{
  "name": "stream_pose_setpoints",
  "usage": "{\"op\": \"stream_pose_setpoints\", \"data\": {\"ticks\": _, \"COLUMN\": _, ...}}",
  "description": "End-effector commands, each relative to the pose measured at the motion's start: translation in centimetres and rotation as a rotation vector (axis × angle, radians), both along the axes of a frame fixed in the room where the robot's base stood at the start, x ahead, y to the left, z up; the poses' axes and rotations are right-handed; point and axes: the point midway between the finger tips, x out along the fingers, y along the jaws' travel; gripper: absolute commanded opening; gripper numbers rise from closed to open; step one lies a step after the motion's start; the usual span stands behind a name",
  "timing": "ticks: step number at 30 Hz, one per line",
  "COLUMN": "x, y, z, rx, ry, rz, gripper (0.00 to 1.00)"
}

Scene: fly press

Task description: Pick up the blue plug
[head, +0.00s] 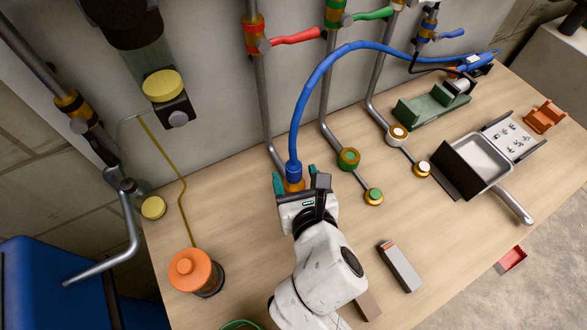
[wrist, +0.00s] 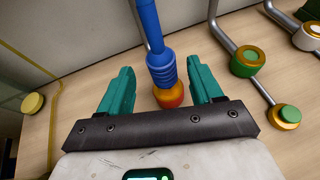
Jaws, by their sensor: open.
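The blue plug (head: 293,169) is the end of a thick blue hose that arches over the table from the back right. It stands over an orange fitting (head: 294,185) on the table. In the wrist view the ribbed blue plug (wrist: 163,69) sits on the orange fitting (wrist: 169,97). My gripper (head: 294,180) is open, with one teal finger on each side of the plug. In the wrist view the gripper (wrist: 162,85) shows a gap between each finger and the plug. My gripper's body hides the foot of the fitting.
Metal pipes end in a green-topped brass fitting (head: 349,158) and others to the right. An orange-lidded jar (head: 190,268) stands at the left. A grey block (head: 399,266) lies right of my arm. A metal pan (head: 482,160) is farther right.

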Motion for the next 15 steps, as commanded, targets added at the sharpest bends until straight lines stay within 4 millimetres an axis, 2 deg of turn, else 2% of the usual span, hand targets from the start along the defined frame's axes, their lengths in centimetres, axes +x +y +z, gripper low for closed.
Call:
{"op": "stream_pose_setpoints", "data": {"ticks": 9, "x": 3.6, "y": 1.0, "z": -0.8, "rx": 0.003, "ry": 0.001, "rz": -0.001, "gripper": 0.65}}
{"op": "stream_pose_setpoints", "data": {"ticks": 15, "x": 4.9, "y": 1.5, "z": -1.5, "rx": 0.002, "ry": 0.002, "rz": 0.0, "gripper": 0.65}}
